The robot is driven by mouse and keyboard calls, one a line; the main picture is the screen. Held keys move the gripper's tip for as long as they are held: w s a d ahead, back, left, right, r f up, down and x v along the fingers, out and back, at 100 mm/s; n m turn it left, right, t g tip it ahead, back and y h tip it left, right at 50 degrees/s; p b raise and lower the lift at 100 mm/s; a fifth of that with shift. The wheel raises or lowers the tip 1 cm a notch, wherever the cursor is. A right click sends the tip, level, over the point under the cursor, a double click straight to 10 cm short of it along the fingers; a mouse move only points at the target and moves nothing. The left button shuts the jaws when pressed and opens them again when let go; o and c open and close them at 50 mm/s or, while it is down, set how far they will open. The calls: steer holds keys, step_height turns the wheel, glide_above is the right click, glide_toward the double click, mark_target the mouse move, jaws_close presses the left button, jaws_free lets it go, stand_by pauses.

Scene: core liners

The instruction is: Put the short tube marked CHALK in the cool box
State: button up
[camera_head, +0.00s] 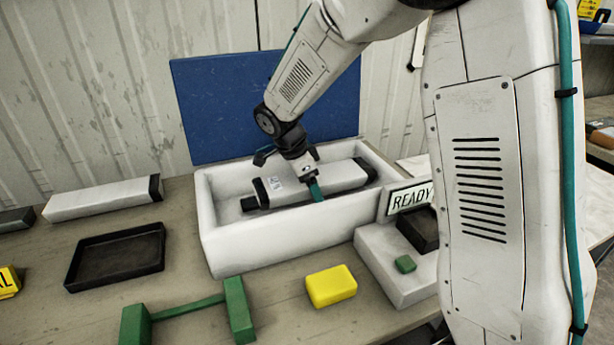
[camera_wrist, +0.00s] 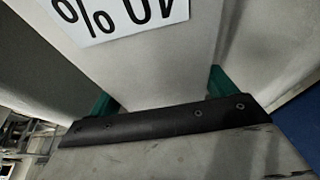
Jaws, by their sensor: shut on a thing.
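A pale grey tube (camera_head: 340,179) with black ends and a small white label lies lengthwise within the walls of the white, open cool box (camera_head: 240,246) in the head view. My gripper (camera_head: 314,187) reaches down into the box with its green fingers shut on this tube near its middle. In the wrist view, the green fingertips of my gripper (camera_wrist: 160,95) stand either side of the grey tube (camera_wrist: 165,65). Part of an upside-down label (camera_wrist: 115,14) shows there, but the word CHALK cannot be read. Whether the tube touches the box floor is hidden.
A blue panel (camera_head: 215,110) stands behind the box. Left are another grey tube (camera_head: 100,199) and a black tray (camera_head: 117,257). In front are a green stand (camera_head: 190,307) and a yellow block (camera_head: 331,286). A READY sign (camera_head: 408,199) stands close to the box's right.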

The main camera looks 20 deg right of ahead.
step_height(320, 180, down, 4)
steer(key=shift+r, duration=0.25)
